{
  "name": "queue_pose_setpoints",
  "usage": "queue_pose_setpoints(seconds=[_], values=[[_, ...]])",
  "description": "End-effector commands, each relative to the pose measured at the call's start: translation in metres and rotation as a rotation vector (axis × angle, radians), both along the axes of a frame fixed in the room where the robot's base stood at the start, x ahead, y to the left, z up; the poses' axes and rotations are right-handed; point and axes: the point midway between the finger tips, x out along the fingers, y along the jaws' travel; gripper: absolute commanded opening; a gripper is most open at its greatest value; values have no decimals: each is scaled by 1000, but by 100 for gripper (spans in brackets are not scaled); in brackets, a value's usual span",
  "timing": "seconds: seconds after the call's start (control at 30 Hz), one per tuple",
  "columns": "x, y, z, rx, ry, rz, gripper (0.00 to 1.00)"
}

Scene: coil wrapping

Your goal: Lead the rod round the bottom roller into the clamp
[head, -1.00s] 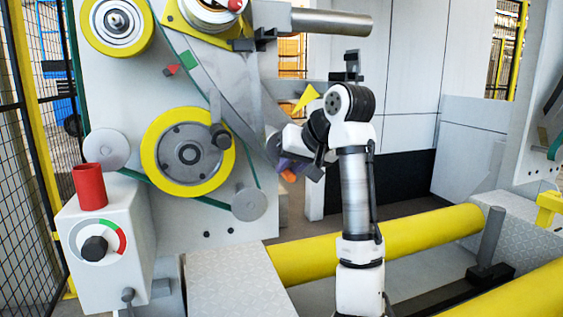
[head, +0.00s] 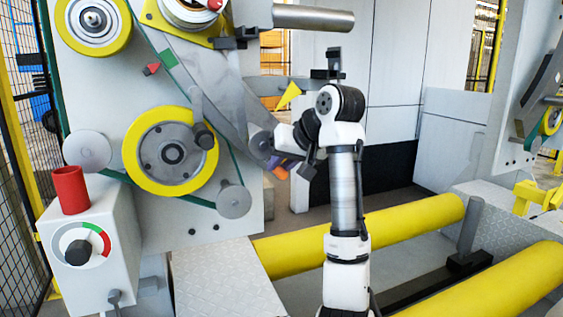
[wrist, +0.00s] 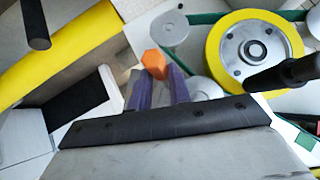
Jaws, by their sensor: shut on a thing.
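My gripper (head: 277,166) has purple fingers and sits right of the machine's grey front panel. In the wrist view its fingers (wrist: 159,85) are shut on an orange six-sided rod end (wrist: 154,62), which also shows as a small orange patch in the head view (head: 281,173). The rest of the rod is hidden. Low on the panel is a small grey roller (head: 233,200), left of and below my gripper and apart from it; it also shows in the wrist view (wrist: 169,29). I cannot tell which part is the clamp.
A yellow-rimmed wheel (head: 171,150) with a dark crank and a green belt are on the panel. A red cylinder (head: 70,190) tops the dial box at left. Long yellow rollers (head: 400,228) lie low at right. A yellow triangle (head: 289,95) is above my gripper.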

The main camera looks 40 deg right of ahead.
Motion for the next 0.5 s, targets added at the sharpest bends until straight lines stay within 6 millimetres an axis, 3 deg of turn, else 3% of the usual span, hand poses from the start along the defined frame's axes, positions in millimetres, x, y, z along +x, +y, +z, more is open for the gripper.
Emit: queue_pose_setpoints(seconds=[0.5], values=[[-1, -4, 10, 0, -1, 0, 0]])
